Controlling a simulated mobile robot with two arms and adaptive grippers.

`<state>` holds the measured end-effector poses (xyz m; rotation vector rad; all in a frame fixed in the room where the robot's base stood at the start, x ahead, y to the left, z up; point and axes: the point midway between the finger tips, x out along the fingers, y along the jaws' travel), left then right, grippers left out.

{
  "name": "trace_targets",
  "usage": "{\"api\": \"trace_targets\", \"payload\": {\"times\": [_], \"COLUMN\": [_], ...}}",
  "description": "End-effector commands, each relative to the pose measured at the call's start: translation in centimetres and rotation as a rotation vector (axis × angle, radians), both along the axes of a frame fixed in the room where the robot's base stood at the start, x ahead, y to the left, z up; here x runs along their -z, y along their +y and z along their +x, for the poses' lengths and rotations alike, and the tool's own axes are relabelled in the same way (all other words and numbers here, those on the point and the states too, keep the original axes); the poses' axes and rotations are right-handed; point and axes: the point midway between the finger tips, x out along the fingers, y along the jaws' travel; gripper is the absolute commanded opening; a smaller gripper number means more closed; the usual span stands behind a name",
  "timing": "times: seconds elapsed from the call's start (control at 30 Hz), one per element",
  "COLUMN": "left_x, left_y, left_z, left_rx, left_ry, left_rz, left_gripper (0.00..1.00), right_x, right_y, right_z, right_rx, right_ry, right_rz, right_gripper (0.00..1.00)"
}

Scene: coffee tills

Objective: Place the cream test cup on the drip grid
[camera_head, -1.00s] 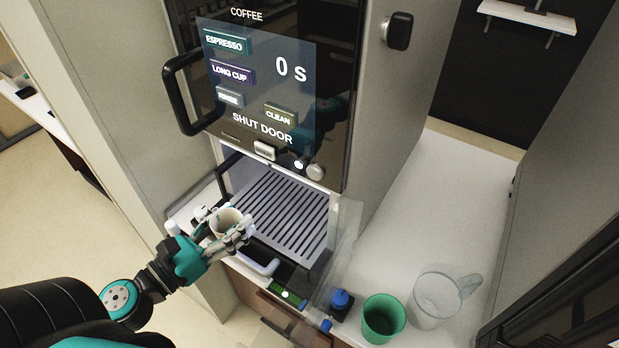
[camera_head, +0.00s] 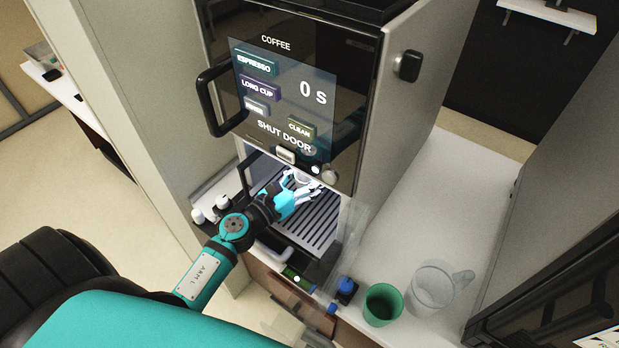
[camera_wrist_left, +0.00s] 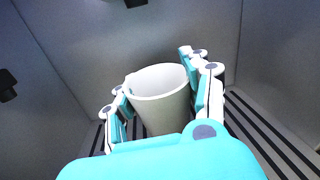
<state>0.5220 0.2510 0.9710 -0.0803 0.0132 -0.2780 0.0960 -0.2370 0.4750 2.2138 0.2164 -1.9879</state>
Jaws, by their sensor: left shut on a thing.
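The cream test cup (camera_wrist_left: 160,95) is upright between the fingers of my left gripper (camera_wrist_left: 165,98), which is shut on it. In the head view my left gripper (camera_head: 300,188) reaches into the coffee machine's bay, and the cup (camera_head: 301,176) shows only in part below the front panel. The slatted drip grid (camera_head: 318,218) lies under and around the gripper; its slats also show in the wrist view (camera_wrist_left: 262,120). The cup's base is hidden, so I cannot tell whether it touches the grid. My right gripper is not in view.
The clear door (camera_head: 350,235) stands open at the bay's right. The panel (camera_head: 290,100) reads "SHUT DOOR". A green cup (camera_head: 383,304), a clear jug (camera_head: 437,288) and a blue-topped item (camera_head: 346,287) stand at the right front. The white counter behind them is clear.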

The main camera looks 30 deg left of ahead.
Motion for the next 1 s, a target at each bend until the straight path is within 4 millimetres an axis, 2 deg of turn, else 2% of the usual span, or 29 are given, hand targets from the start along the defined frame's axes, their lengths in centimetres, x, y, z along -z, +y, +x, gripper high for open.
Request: {"api": "trace_targets", "payload": {"times": [0.03, 0.1, 0.23, 0.5, 0.53, 0.7, 1.0], "left_x": [0.9, 1.3, 1.3, 1.8, 1.7, 1.6, 1.4], "left_y": [0.0, 0.0, 0.0, 0.0, 0.0, 0.0, 0.0], "left_z": [0.1, 0.1, 0.0, 0.0, 0.0, 0.0, 0.0], "left_rx": [-0.003, -0.001, 0.000, 0.000, 0.000, 0.000, 0.000], "left_ry": [0.000, -0.001, -0.003, -0.002, -0.002, -0.001, -0.001], "left_rz": [-0.004, -0.003, 0.001, 0.001, 0.000, 0.001, 0.001], "left_gripper": [0.15, 0.15, 0.15, 0.15, 0.50, 0.70, 0.70], "right_x": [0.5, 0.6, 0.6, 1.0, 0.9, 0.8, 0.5], "right_y": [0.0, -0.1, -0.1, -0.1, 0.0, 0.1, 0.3], "right_z": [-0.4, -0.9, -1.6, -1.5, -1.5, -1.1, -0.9], "right_rx": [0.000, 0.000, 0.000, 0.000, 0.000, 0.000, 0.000], "right_ry": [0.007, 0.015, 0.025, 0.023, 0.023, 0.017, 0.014], "right_rz": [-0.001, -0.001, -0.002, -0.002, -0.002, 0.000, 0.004], "right_gripper": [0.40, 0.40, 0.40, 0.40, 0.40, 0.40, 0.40]}}
